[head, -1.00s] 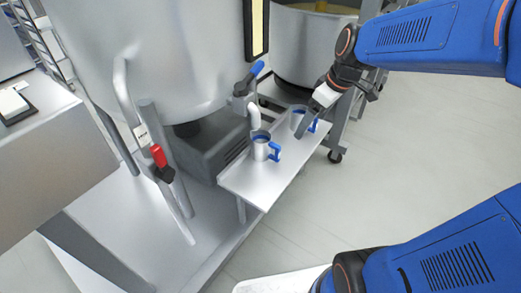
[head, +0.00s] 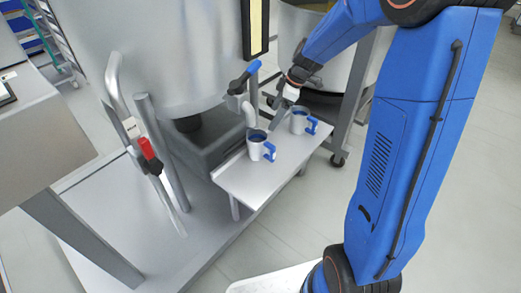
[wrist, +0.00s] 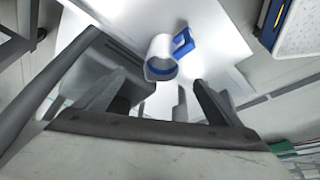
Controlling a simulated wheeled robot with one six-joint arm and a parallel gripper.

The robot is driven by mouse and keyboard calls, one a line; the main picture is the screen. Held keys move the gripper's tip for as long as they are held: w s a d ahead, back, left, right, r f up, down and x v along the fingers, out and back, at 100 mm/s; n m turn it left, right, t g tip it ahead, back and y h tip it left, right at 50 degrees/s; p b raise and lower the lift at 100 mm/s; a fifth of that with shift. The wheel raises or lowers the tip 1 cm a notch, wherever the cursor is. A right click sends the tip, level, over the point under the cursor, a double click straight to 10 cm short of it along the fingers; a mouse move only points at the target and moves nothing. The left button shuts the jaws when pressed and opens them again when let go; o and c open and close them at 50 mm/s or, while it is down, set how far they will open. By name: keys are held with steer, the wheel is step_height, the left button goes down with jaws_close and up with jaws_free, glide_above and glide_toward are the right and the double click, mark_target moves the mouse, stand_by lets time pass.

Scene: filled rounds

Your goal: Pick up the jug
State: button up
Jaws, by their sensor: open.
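Two metal jugs with blue handles and blue rims stand upright on a narrow steel shelf (head: 244,184) in the head view. The near jug (head: 257,151) is by the spout of the big vat; the far jug (head: 298,124) is to its right. My gripper (head: 277,119) is open and empty, with its fingers pointing down between the two jugs. In the wrist view one jug (wrist: 161,52) lies beyond the gap between the open fingers (wrist: 158,100), its handle to the upper right. I cannot tell for sure which jug that is.
A metal spout (head: 249,114) with a blue lever (head: 245,76) rises close to the near jug. The large steel vat (head: 170,60) stands behind the shelf to the left. A red-handled lever (head: 147,149) is further left. Open floor lies right of the shelf.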

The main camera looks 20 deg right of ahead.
mark_target(264, 132)
steer(key=x, duration=1)
steer(key=shift+f, duration=0.3)
steer(key=shift+s+x, duration=0.15)
steer(key=shift+x, duration=1.15)
steer(key=shift+s+x, duration=0.1)
steer(key=shift+x, duration=1.2)
steer(key=shift+a, duration=0.15)
steer(key=shift+c, duration=0.4)
steer(key=c, duration=1.3)
steer(key=shift+o, duration=0.2)
steer(key=shift+r, duration=0.1)
